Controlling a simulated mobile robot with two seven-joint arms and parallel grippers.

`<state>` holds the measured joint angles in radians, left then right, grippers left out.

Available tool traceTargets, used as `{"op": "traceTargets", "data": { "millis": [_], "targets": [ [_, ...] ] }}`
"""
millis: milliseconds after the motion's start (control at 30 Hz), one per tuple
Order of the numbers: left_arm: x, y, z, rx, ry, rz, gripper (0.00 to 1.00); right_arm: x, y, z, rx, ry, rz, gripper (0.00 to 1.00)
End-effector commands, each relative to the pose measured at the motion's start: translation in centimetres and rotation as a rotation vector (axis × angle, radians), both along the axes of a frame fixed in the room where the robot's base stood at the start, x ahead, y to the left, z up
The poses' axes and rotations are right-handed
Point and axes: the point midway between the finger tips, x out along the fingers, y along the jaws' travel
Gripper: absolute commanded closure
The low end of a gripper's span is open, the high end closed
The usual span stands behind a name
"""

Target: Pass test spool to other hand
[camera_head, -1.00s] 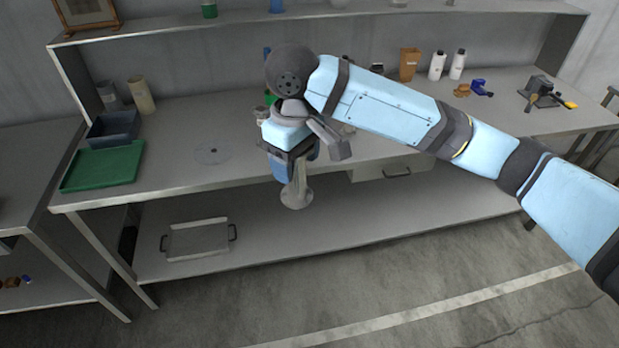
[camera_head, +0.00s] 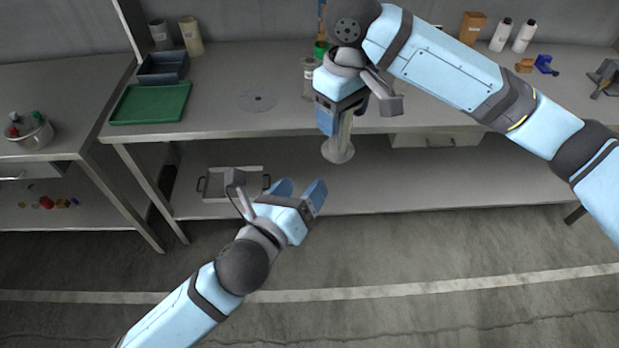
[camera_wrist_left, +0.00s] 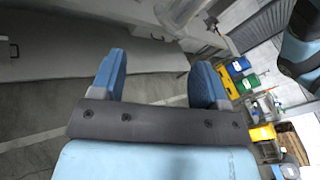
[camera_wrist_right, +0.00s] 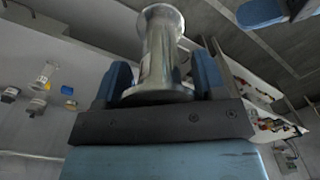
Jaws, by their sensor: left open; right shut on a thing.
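The test spool is a shiny metal piece with a narrow waist and a round flange at each end (camera_head: 338,148). It hangs below my right gripper (camera_head: 343,112), in front of the workbench edge. In the right wrist view the spool (camera_wrist_right: 160,45) stands between the two blue fingers, which are shut on it; one flange is near the palm and the other points away. My left gripper (camera_head: 300,190) is below and slightly left of the spool, apart from it. Its two blue fingers are spread and empty, as the left wrist view also shows (camera_wrist_left: 160,65).
The workbench (camera_head: 220,110) holds a green tray (camera_head: 150,103), a dark blue bin (camera_head: 162,68) and a grey disc (camera_head: 258,100). A metal tray (camera_head: 215,178) lies on the lower shelf. A side table (camera_head: 60,90) at left bears a pot (camera_head: 30,132). The floor in front is clear.

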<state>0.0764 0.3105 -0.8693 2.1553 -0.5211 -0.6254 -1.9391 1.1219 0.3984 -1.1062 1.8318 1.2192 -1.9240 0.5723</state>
Motion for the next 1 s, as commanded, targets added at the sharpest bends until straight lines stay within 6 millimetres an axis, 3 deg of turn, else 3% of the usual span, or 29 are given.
{"op": "traceTargets", "data": {
  "millis": [200, 433, 1000],
  "targets": [
    [-0.4, -1.4, 2.9, 0.288, -0.261, -0.046, 0.32, 0.0, 0.0, 0.0, 0.001, -0.001, 0.0, 0.65],
    [0.2, -2.3, 3.5, 0.36, -0.325, -0.052, 0.32, 0.0, 0.0, 0.0, 0.001, -0.001, 0.0, 0.65],
    [8.2, -7.6, 3.5, 0.358, -0.321, -0.051, 0.32, 0.0, 0.0, 0.0, 0.001, -0.001, 0.0, 0.65]
  ]
}}
